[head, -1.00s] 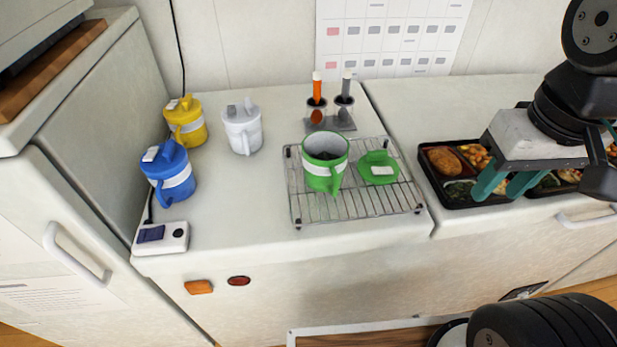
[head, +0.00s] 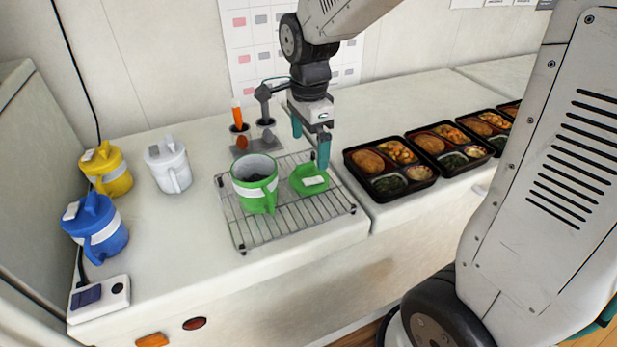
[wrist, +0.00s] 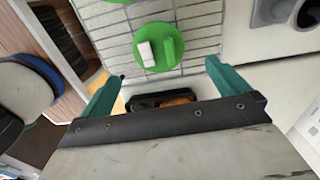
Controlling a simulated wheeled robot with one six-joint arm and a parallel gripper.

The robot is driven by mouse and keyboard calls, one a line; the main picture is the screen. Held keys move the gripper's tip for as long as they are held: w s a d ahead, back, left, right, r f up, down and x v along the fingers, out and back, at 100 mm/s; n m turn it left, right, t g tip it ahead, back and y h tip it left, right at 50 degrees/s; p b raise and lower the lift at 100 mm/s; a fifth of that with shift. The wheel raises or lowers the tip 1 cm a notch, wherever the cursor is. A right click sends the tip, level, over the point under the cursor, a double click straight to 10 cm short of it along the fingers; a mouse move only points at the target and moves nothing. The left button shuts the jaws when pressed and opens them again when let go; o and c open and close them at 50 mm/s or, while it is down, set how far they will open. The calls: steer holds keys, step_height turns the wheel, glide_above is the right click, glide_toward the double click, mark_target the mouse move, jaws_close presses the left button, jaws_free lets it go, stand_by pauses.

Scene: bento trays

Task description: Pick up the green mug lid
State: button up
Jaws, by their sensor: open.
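The green mug lid (head: 309,180) lies on the wire rack (head: 262,228), just right of the open green mug (head: 255,184). It has a raised green grip bar and a white label. My gripper (head: 311,146) is open and empty, above and slightly behind the lid in the head view. In the wrist view the lid (wrist: 158,47) lies beyond the open fingertips (wrist: 160,72), roughly centred between them. The gripper does not touch the lid.
Blue (head: 96,226), yellow (head: 106,169) and white (head: 168,164) lidded mugs stand at left. A holder with an orange-handled tool (head: 237,112) and a grey-handled tool (head: 263,104) is behind the rack. Several bento trays (head: 352,166) line the counter at right.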

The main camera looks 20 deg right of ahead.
mark_target(309, 170)
step_height(309, 170, down, 8)
steer(key=shift+s+r, duration=0.1)
steer(key=shift+s, duration=0.05)
steer(key=c, duration=0.9)
